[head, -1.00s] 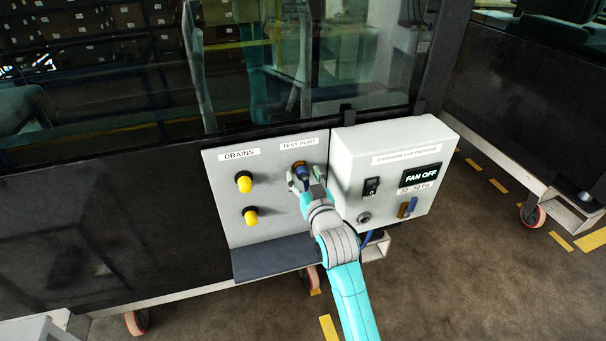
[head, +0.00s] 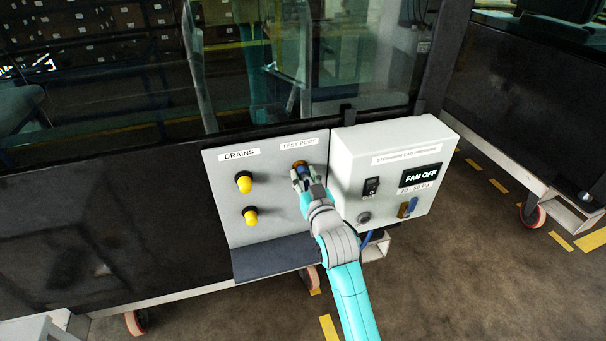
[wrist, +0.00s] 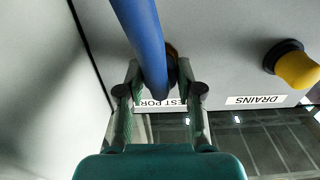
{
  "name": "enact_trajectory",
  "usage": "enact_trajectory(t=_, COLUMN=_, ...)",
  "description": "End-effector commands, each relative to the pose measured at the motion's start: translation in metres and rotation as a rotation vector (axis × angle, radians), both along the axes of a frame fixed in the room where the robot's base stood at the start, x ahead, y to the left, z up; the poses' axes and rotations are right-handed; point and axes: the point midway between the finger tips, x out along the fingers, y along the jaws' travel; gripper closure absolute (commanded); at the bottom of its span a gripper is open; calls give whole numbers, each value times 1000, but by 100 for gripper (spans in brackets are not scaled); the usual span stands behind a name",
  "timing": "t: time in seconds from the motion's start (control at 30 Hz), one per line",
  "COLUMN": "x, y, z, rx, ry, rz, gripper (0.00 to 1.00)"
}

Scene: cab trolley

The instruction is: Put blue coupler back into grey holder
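The blue coupler (head: 303,172) is at the brass fitting under the TEST PORT label, on the grey panel. My gripper (head: 304,174) is around it, with a finger on each side drawn in close. In the wrist view, the thick blue hose (wrist: 145,40) runs from the top down between the fingers of my gripper (wrist: 158,66) and hides most of the coupler and the finger contact. A round grey socket (head: 364,217) on the white box front looks like the grey holder. It looks empty.
Two yellow knobs (head: 244,182) sit under the DRAINS label, left of my gripper. A dark shelf (head: 270,257) lies below.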

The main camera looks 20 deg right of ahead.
Motion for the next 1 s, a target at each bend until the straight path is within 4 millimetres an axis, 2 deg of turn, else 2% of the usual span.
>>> enact_trajectory(t=0.23, x=-2, y=0, z=0, rx=0, ry=-1, rz=0, gripper=100)
enact_trajectory(t=1.0, x=-28, y=0, z=0, rx=0, ry=-1, rz=0, gripper=100)
